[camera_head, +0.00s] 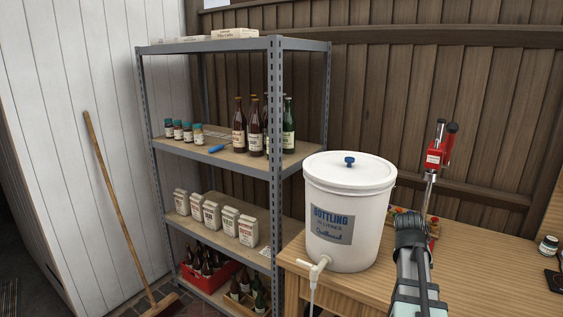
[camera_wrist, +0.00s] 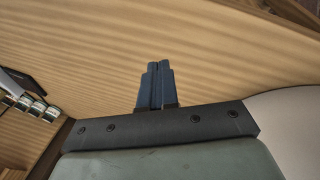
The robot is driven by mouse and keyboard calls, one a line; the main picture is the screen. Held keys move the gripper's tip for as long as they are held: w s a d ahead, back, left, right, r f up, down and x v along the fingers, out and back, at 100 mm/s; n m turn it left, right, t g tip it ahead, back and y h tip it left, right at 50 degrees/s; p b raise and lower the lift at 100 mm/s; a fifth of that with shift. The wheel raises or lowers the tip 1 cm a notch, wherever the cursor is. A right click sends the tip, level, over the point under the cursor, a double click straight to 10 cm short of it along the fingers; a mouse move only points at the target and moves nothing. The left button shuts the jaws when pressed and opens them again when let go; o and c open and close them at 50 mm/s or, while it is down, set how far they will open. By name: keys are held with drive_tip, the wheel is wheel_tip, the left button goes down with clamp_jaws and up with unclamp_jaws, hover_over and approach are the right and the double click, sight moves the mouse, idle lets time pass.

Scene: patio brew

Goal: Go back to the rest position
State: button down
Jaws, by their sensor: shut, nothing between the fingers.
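My gripper (camera_wrist: 158,66) is shut in the wrist view, its two dark fingers side by side with nothing between them. Bare wooden bench top (camera_wrist: 190,60) lies beyond the fingertips, and they look clear of it. In the head view my arm rises from the bottom edge, right of the white bottling bucket (camera_head: 372,195). I cannot make out the fingers in that view. The bucket stands upright on the bench (camera_head: 490,235), with its lid on and its tap at the front left.
A red bottle capper (camera_head: 434,158) stands behind my arm. A small jar (camera_head: 548,246) is at the bench's right. A metal shelf (camera_head: 275,130) with bottles, jars and packets stands left. A broom (camera_head: 118,205) leans on the white wall. The bench right of my arm is mostly clear.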

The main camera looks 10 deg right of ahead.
drive_tip(key=s+a+f+n+y, duration=0.1)
drive_tip(key=s+a+f, duration=0.15)
drive_tip(key=a, duration=0.35)
drive_tip(key=s+a+f+n, duration=0.1)
drive_tip(key=s+a+f, duration=0.1)
drive_tip(key=a+f, duration=0.35)
drive_tip(key=s+a+f+n+g+y, duration=0.15)
drive_tip(key=a+f, duration=0.25)
drive_tip(key=f, duration=0.4)
drive_tip(key=s+a+f+g, duration=0.1)
drive_tip(key=s+a+f, duration=0.1)
drive_tip(key=a+f, duration=0.35)
drive_tip(key=s+a+f+g+y, duration=0.1)
drive_tip(key=s+a+f, duration=0.15)
drive_tip(key=f, duration=0.65)
drive_tip(key=s+a+f+g, duration=0.1)
drive_tip(key=s+a+f, duration=0.2)
drive_tip(key=s+f, duration=0.3)
drive_tip(key=s+a+f+g, duration=0.1)
drive_tip(key=s+a+f, duration=0.3)
drive_tip(key=s+f, duration=0.3)
drive_tip(key=s+a+f+n+g, duration=0.1)
drive_tip(key=s+a+f, duration=0.3)
drive_tip(key=s+f, duration=0.3)
drive_tip(key=shift+s, duration=0.2)
